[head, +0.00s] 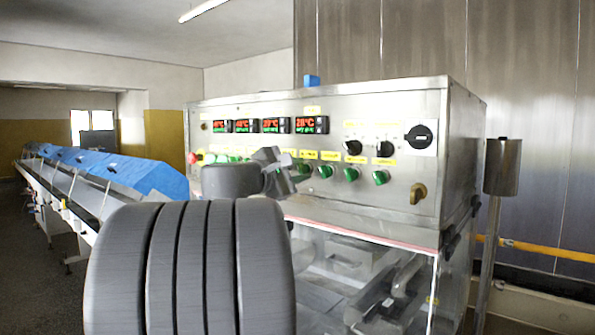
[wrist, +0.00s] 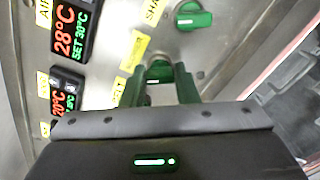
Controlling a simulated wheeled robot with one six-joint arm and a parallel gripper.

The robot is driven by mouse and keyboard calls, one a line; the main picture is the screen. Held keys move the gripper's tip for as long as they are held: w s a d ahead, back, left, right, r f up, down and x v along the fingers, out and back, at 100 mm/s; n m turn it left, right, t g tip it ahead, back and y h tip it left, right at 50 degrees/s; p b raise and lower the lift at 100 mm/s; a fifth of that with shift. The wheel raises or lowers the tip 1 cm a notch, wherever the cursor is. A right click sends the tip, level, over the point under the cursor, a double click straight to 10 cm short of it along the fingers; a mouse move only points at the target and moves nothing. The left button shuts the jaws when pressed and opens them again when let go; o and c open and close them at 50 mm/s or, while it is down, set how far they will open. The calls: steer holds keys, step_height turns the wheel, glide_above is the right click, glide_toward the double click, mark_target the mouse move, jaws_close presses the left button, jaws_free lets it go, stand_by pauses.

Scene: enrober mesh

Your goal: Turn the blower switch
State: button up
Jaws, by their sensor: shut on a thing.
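My gripper (wrist: 159,84) is shut on a small green switch (wrist: 158,71) on the panel. Its two green fingers stand on either side of the knob in the wrist view. A yellow label sits beside this switch, but I cannot read it as the blower's. In the head view my gripper (head: 286,172) is against the control panel (head: 400,112), left of the green switches, and my arm hides part of that row. Another green switch (wrist: 194,17), by a label starting "SHA", is free in the wrist view.
Red and green temperature displays (head: 305,125) run along the panel's upper part. Black knobs (head: 385,149) and a yellow-brown handle (head: 418,193) are to the right. A clear-walled compartment (head: 350,265) lies below. A metal post (head: 502,170) stands at right, a blue-covered conveyor (head: 140,172) at left.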

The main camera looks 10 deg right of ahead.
steer(key=o, duration=1)
steer(key=shift+a, duration=0.1)
steer(key=b+v, duration=0.3)
steer(key=v, duration=1)
steer(key=shift+s+a+b, duration=0.25)
steer(key=shift+b, duration=0.1)
steer(key=p+x, duration=0.3)
steer(key=x, duration=1.1)
steer(key=shift+p, duration=0.35)
steer(key=shift+a, duration=0.1)
